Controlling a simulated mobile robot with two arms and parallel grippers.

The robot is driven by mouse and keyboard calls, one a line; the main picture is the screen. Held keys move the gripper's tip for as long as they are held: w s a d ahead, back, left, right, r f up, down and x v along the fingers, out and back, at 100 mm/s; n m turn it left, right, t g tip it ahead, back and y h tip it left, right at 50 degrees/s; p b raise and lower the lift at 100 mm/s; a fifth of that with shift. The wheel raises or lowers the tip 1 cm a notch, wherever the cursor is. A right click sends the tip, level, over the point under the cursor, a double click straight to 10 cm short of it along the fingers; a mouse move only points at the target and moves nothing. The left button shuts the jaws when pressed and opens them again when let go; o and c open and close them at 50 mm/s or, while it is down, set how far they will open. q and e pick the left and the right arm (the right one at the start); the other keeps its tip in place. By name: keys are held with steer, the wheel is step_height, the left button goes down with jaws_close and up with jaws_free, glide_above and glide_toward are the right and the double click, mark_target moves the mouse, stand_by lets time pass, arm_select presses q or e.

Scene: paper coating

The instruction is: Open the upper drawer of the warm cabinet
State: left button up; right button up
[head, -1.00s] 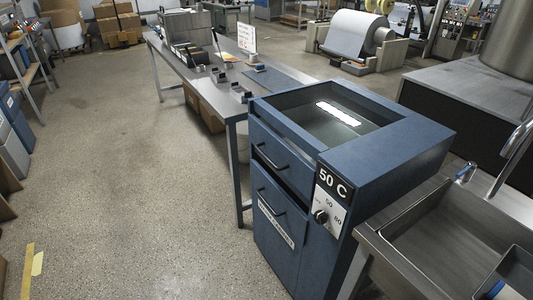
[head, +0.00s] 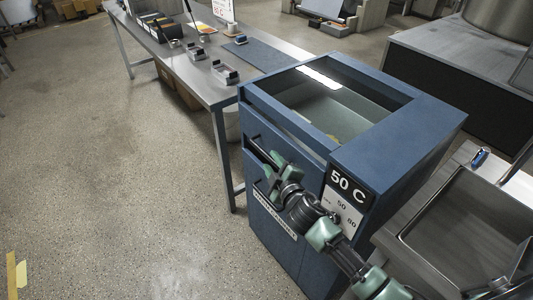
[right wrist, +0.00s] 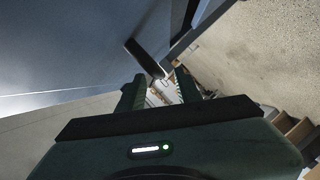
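The blue warm cabinet (head: 400,140) stands right of center in the head view, with an open-topped well and a "50 C" label. Its upper drawer (head: 297,150) has a black bar handle (head: 258,146); the drawer looks shut, though my arm hides part of its front. My right gripper (head: 272,172) is at the drawer front by this handle. In the right wrist view, its two fingers (right wrist: 160,92) are apart, and the dark handle bar (right wrist: 143,56) lies just ahead, its near end between the fingertips. Contact cannot be told. My left gripper is not in view.
The lower door (head: 268,215) is partly behind my right arm. A steel table (head: 205,88) with small items stands behind left of the cabinet. A steel sink (head: 465,225) is close on the right. The floor (head: 110,150) left of the cabinet is clear.

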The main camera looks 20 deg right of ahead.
mark_target(270, 159)
steer(key=shift+x, duration=2.2)
steer(key=shift+r, duration=0.1)
steer(key=shift+s, duration=0.1)
jaws_close()
